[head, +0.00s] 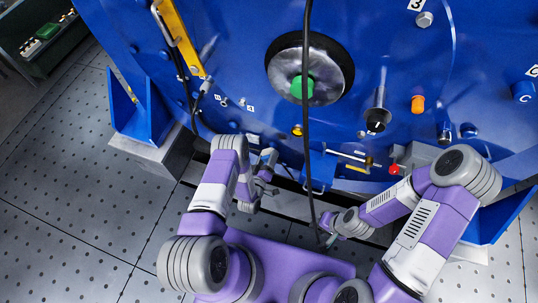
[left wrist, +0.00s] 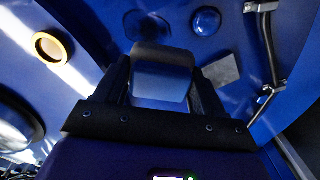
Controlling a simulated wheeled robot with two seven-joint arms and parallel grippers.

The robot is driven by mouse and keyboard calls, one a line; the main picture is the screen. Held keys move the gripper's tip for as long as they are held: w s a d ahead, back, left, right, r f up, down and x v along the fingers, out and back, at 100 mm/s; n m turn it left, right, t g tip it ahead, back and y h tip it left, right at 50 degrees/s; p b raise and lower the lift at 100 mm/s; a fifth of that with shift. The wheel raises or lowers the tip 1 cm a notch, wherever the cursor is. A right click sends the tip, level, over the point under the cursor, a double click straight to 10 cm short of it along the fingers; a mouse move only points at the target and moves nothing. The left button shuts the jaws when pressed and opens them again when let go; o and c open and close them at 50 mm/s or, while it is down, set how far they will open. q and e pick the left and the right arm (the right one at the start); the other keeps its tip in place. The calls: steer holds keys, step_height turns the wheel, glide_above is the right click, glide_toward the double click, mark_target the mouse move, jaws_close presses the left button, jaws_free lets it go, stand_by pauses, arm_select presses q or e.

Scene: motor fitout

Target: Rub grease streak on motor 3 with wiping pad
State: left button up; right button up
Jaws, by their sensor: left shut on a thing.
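The large blue motor housing (head: 230,25) fills the top of the head view, with a label "3" (head: 415,5) at its upper right. My left gripper (head: 266,177) is low in front of the housing's lower edge. In the left wrist view, its dark fingers are shut on a smooth grey-blue block (left wrist: 160,78), which I take as the wiping pad. Blue surface lies beyond the block; I cannot tell whether they touch. My right gripper (head: 326,232) is low at the centre right, partly behind a black cable; its jaw opening is unclear. I cannot pick out a grease streak.
The black cable (head: 306,130) hangs down past the round hub with a green centre (head: 303,87). An orange knob (head: 417,104), a red knob (head: 394,169) and a yellow bracket (head: 180,38) stick out of the housing. Dotted grey floor (head: 70,190) is free at left.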

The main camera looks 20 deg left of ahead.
mark_target(276, 135)
arm_select(q)
steer(key=shift+w, duration=0.2)
steer(key=shift+w+b, duration=1.15)
steer(key=shift+w, duration=1.5)
steer(key=shift+w+d, duration=0.1)
steer(key=shift+w, duration=0.85)
